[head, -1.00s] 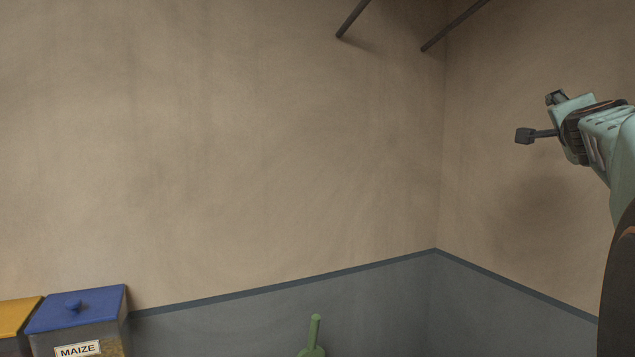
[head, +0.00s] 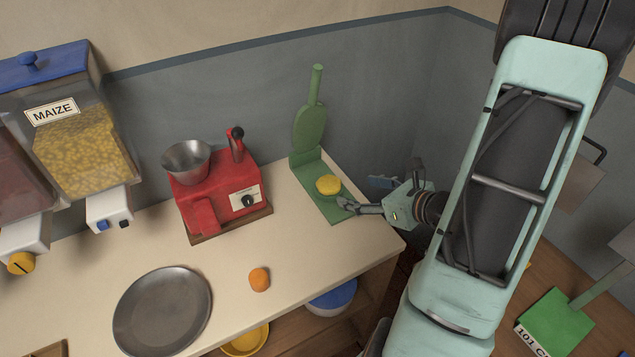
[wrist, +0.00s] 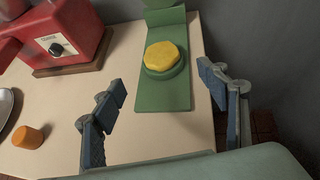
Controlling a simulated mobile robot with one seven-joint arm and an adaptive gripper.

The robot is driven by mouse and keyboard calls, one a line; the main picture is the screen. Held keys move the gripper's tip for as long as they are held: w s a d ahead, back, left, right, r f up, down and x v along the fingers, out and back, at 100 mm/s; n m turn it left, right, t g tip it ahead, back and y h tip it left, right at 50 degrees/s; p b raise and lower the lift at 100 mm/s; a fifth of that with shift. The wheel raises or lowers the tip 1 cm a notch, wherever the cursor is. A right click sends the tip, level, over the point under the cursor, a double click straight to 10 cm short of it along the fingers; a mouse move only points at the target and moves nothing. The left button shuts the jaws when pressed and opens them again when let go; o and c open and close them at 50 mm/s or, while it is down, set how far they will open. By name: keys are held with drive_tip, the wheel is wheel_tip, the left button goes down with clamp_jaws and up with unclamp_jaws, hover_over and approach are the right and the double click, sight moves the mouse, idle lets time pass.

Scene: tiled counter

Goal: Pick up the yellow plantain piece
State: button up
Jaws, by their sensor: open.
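The yellow plantain piece (head: 328,185) is a flat, roundish disc. It lies on the round pad of a green press (head: 334,208) near the counter's right end. In the wrist view the plantain piece (wrist: 162,56) shows whole, ahead of my fingers. My gripper (head: 349,207) is open and empty, at the near right of the plantain piece and apart from it. In the wrist view its two fingers (wrist: 163,112) stand wide apart, on either side of the green base.
A red machine (head: 215,190) with a metal bowl stands left of the press. An orange piece (head: 259,279) and a grey plate (head: 163,312) lie on the counter. The press's raised green lid (head: 310,128) stands behind the plantain piece. The grey wall is close on the right.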

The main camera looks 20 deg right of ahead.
sight(328, 182)
drive_tip(key=x, duration=0.4)
drive_tip(key=shift+w+a+f, duration=0.2)
drive_tip(key=shift+a+f, duration=0.05)
drive_tip(key=shift+x, duration=2.95)
drive_tip(key=shift+w+d+r, duration=0.1)
drive_tip(key=shift+w+d, duration=0.05)
drive_tip(key=shift+d, duration=0.05)
drive_tip(key=shift+c, duration=0.6)
drive_tip(key=c, duration=1.3)
drive_tip(key=shift+o, duration=0.2)
drive_tip(key=shift+r, duration=0.15)
